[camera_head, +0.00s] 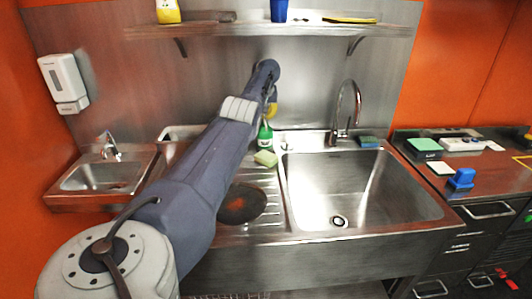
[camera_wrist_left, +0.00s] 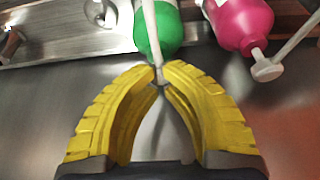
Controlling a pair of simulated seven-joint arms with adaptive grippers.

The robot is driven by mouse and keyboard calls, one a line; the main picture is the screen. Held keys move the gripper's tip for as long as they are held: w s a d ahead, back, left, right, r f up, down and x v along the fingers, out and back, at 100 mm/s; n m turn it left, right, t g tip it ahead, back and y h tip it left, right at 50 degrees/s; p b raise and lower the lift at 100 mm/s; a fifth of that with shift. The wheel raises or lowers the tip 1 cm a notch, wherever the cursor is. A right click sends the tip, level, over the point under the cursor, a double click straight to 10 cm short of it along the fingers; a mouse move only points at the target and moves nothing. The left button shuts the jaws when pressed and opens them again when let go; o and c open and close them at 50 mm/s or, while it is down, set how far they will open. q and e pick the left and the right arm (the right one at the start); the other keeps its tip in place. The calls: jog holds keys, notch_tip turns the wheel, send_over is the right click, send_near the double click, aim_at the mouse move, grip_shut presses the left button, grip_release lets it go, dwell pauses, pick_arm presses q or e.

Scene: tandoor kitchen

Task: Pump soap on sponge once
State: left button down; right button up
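The green soap bottle (camera_head: 265,138) stands behind the sink's drainboard, and its body and white pump show in the left wrist view (camera_wrist_left: 158,32). A pale green sponge (camera_head: 265,158) lies on the drainboard edge just in front of the bottle. My left gripper (camera_head: 271,110) is over the bottle. In the left wrist view its yellow fingertips (camera_wrist_left: 158,80) are closed together at the white pump head. I cannot tell whether they pinch it or only touch or hover over it. My right gripper is not in view.
A pink bottle (camera_wrist_left: 243,22) with a white pump stands right of the green one. The empty sink basin (camera_head: 355,190) and tap (camera_head: 354,100) are to the right. A blue-green sponge (camera_head: 369,141) lies by the tap. A shelf (camera_head: 235,31) hangs above.

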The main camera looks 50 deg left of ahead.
pick_arm(q)
jog(key=shift+r, duration=2.1)
